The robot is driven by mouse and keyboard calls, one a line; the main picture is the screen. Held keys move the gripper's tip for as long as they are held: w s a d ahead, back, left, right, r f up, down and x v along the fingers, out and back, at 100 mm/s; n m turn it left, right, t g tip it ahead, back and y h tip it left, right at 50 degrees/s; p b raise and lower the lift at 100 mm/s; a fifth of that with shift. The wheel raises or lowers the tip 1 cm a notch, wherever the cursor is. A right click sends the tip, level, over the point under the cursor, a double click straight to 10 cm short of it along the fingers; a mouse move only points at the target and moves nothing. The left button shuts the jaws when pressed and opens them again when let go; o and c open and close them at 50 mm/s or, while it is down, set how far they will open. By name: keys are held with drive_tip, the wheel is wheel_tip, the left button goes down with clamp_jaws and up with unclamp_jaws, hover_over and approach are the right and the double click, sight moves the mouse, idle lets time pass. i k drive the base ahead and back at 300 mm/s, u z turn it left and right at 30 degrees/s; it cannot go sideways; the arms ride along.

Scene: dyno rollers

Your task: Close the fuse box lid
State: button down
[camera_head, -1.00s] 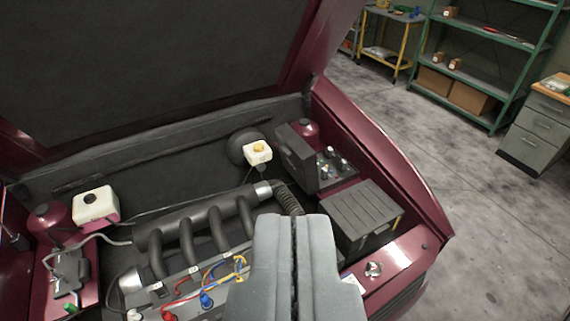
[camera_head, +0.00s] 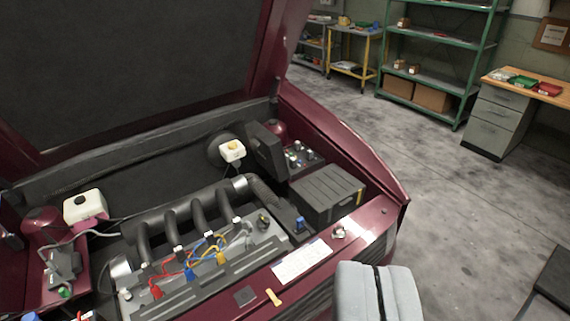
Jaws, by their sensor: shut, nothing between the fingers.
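The fuse box (camera_head: 304,157) sits at the back right of the engine bay, with several fuses and relays showing in it. Its dark lid (camera_head: 266,150) stands raised, roughly upright, on the box's left side. My gripper (camera_head: 377,278) is at the bottom right of the view, in front of the car's front edge. Its two grey fingers are together, with nothing between them. It is well apart from the lid.
A black battery (camera_head: 327,194) lies between my gripper and the fuse box. The raised hood (camera_head: 130,70) fills the upper left. The engine (camera_head: 205,245) with coloured wires is left of my gripper. The floor (camera_head: 460,220) to the right is mostly clear.

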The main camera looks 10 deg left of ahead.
sight(267, 148)
drive_tip(key=z, duration=0.1)
drive_tip(key=k, duration=0.5)
drive_tip(key=z, duration=0.45)
drive_tip(key=i, duration=1.3)
drive_tip(key=u, duration=0.6)
drive_tip(key=i, duration=0.75)
drive_tip(key=u, duration=0.4)
